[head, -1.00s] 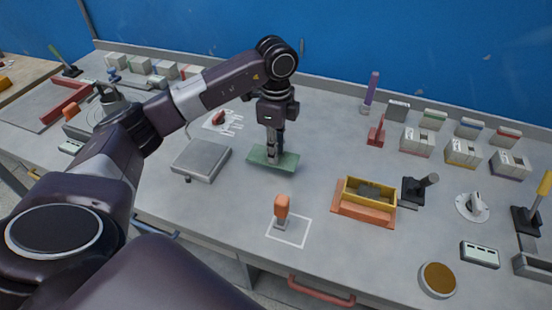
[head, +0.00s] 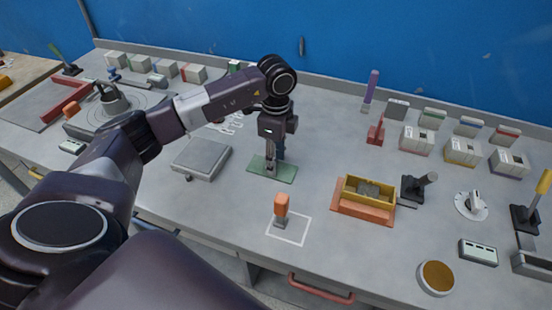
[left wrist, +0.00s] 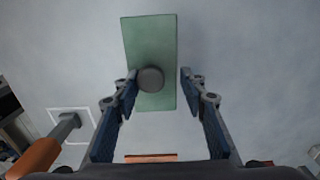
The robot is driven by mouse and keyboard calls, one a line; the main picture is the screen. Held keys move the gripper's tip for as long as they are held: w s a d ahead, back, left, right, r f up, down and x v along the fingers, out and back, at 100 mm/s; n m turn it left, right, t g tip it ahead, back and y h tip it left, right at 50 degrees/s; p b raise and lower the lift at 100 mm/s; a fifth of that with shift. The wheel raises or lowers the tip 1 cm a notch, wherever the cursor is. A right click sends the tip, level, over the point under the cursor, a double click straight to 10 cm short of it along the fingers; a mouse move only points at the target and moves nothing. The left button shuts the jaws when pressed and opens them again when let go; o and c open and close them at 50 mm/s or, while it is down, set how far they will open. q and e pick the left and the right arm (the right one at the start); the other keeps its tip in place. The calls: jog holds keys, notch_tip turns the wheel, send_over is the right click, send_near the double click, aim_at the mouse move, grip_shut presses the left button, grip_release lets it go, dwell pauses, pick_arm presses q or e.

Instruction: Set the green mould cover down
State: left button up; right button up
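The green mould cover (head: 287,173) is a thin flat plate lying on the grey bench, in the middle of the head view. In the left wrist view the cover (left wrist: 149,41) has a round dark grey knob (left wrist: 151,80) on its top. My left gripper (head: 274,165) points down over the cover. In the left wrist view its two fingers (left wrist: 159,83) are spread on either side of the knob, with a clear gap on the right and a small or no gap on the left. The lower knob is hidden in the head view. My right gripper is not in view.
A yellow mould box (head: 370,187) on an orange base stands right of the cover. An orange-handled tool (head: 281,208) stands in a white outlined square in front. A grey flat plate (head: 200,158) lies to the left. Bare bench surrounds the cover.

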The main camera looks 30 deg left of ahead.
pick_arm(q)
jog(key=shift+r, duration=0.45)
notch_tip(320, 180, up, 12)
jog(key=b, duration=0.1)
jog(key=shift+f+b, duration=0.25)
jog(key=shift+b, duration=0.05)
